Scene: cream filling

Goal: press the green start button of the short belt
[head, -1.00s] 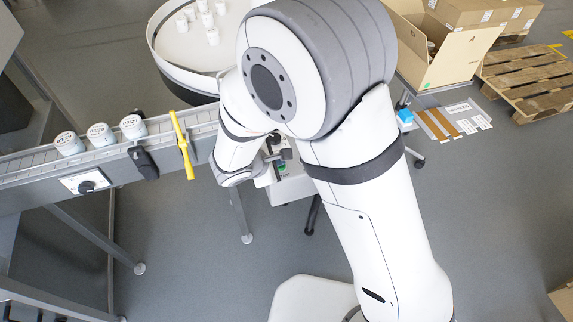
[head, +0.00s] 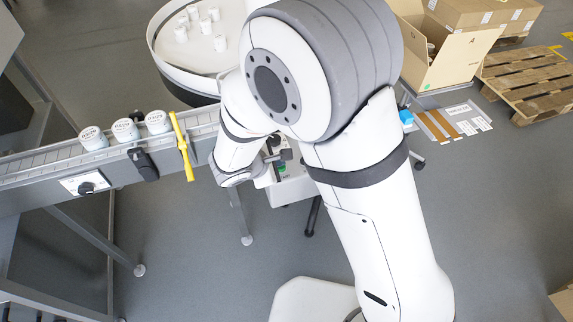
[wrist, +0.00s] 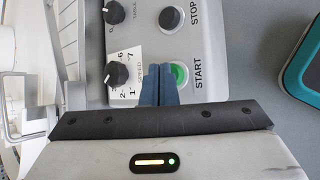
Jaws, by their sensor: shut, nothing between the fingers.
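In the wrist view, the green start button (wrist: 179,73) sits in a pale ring on the grey control panel, beside the word START. My gripper (wrist: 159,70) is shut and empty, its two blue-grey fingers close together. The fingertips are just left of the green button and overlap its ring's left edge in this view. I cannot tell whether they touch the panel or hover above it. In the head view, a bit of green shows on the control box (head: 291,189), mostly hidden behind my arm.
The black stop button (wrist: 171,18) and two black knobs, one marked SPEED (wrist: 117,74), share the panel. In the head view, a conveyor (head: 60,165) with white tubs and a yellow bar (head: 182,146) lies left. A round table (head: 153,35) stands behind; cartons (head: 450,55) stand right.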

